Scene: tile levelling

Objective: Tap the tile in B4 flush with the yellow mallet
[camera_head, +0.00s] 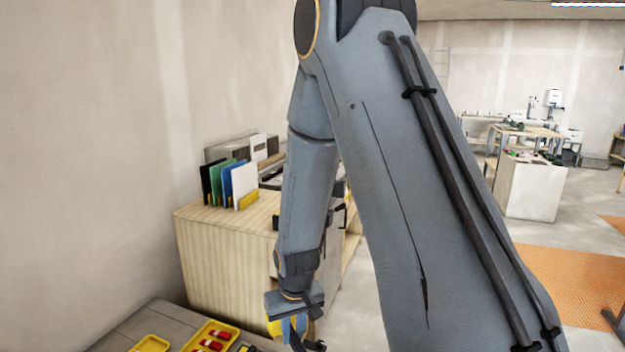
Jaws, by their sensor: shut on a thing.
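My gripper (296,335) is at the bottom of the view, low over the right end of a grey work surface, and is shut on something. A yellow part (273,327) shows at its left side with a blue part beside it. The yellow matches the yellow mallet, but its shape is mostly hidden by the gripper and cut by the picture edge. The tile in B4 and the other tiles are not in view.
On the grey work surface (150,322) stand a yellow tray (230,334) with red pieces and a smaller yellow tray (152,344). Behind is a wooden cabinet (225,255) with coloured panels (244,182). A wall borders the left. My arm hides much of the middle.

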